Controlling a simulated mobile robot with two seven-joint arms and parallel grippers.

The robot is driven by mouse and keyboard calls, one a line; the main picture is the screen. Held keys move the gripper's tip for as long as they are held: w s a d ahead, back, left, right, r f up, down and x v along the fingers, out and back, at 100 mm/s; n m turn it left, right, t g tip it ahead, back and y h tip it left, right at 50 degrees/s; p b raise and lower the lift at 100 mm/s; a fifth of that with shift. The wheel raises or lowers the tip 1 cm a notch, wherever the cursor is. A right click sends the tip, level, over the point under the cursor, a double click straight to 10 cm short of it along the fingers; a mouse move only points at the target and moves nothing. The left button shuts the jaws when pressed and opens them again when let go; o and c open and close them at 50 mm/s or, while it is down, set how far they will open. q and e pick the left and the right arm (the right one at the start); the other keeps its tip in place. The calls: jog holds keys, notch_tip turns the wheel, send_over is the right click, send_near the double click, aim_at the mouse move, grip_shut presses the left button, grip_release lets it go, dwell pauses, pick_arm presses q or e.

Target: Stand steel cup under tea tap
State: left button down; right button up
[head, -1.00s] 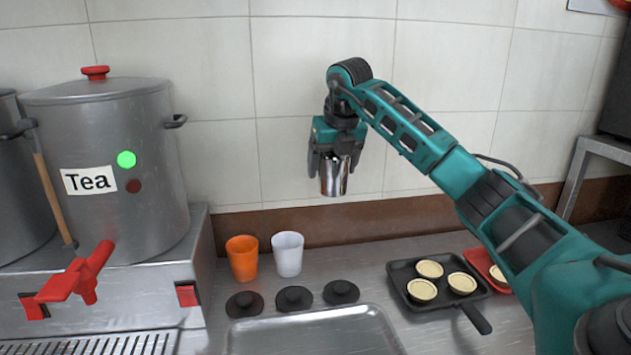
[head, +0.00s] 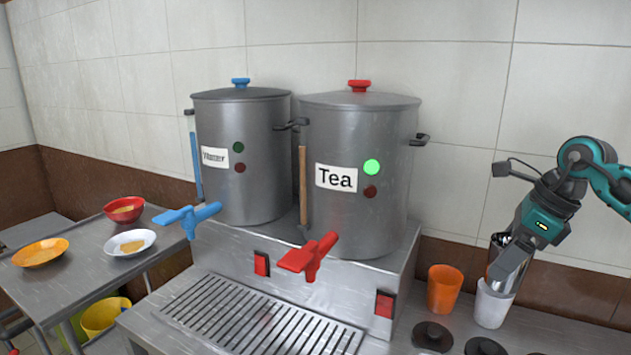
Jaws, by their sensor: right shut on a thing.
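My right gripper (head: 508,262) is at the right of the head view, shut on the shiny steel cup (head: 498,250). The cup is partly hidden by the fingers and looks tilted. In the picture it overlaps the top of the white cup; I cannot tell if they touch. The red tea tap (head: 308,258) is at the front of the stand, to the left of the gripper, below the steel pot labelled Tea (head: 390,170). Below the tap is a slotted drip grate (head: 262,318), with no cup on it. My left gripper is not in view.
An orange cup (head: 444,290) and a white cup (head: 492,305) stand right of the stand, behind black lids (head: 432,336). A second pot (head: 265,190) has a blue tap (head: 187,218). Bowls sit on a side table (head: 60,290) at left.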

jog(key=s+a+f+n+g+h, duration=0.1)
jog(key=s+a+f+n+g, duration=0.1)
jog(key=n, duration=0.6)
jog(key=s+a+f+n+g+h, duration=0.1)
jog(key=s+a+f+n+g, duration=0.1)
jog(key=s+a+f+n, duration=0.2)
jog(key=s+a+f+n+g+h, duration=0.1)
jog(key=s+a+f+n+g, duration=0.2)
jog(key=n, duration=1)
jog(key=shift+s+a+f+h, duration=0.15)
jog(key=shift+s+a, duration=0.4)
jog(key=shift+a, duration=0.3)
jog(key=shift+s+a+h, duration=0.1)
jog(key=shift+s+a, duration=0.5)
jog(key=shift+a, duration=0.25)
jog(key=shift+s+a+f+h, duration=0.15)
jog(key=shift+s+a, duration=0.4)
jog(key=shift+a, duration=0.3)
jog(key=shift+r, duration=0.1)
jog(key=shift+w+d, duration=0.1)
jog(key=shift+w, duration=0.05)
